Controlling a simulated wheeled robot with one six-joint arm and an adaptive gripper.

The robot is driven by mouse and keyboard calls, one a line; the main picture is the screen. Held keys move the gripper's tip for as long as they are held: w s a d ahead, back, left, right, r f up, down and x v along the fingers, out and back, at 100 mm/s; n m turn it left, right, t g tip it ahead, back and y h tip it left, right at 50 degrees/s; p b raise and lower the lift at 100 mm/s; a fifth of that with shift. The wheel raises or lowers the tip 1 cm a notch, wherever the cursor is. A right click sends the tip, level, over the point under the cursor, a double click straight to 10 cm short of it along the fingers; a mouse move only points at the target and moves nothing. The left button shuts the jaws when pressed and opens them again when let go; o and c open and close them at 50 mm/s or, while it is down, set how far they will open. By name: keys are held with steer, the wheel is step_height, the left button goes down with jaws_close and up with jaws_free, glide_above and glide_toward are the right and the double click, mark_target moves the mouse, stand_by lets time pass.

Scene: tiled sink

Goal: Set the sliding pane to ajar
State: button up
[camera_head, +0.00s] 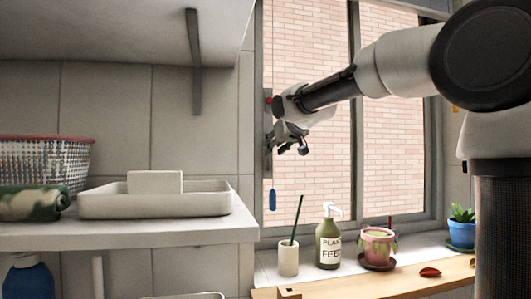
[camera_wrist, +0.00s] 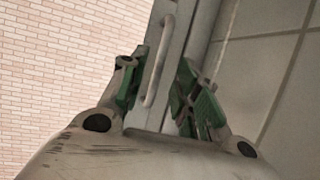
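The sliding pane (camera_head: 308,60) belongs to the window, with a brick wall showing through it. Its left edge stands near the left window jamb, and I cannot tell whether there is a gap. A slim pale bar handle (camera_wrist: 157,65) stands on the pane's grey frame (camera_wrist: 180,45) in the wrist view. My gripper (camera_head: 291,143) is at the left side of the window in the head view. In the wrist view my gripper (camera_wrist: 160,85) is open, with its green-padded fingers on either side of the handle. No contact with the handle is clear.
On the sill below stand a white cup (camera_head: 288,260) with a green stick, a pump bottle (camera_head: 328,245), a pink pot (camera_head: 377,247) and a blue-potted plant (camera_head: 461,233). A blue tag (camera_head: 272,200) hangs left.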

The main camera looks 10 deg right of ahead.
steer(key=shift+x, duration=2.35)
steer(key=shift+f, duration=0.1)
jaws_close()
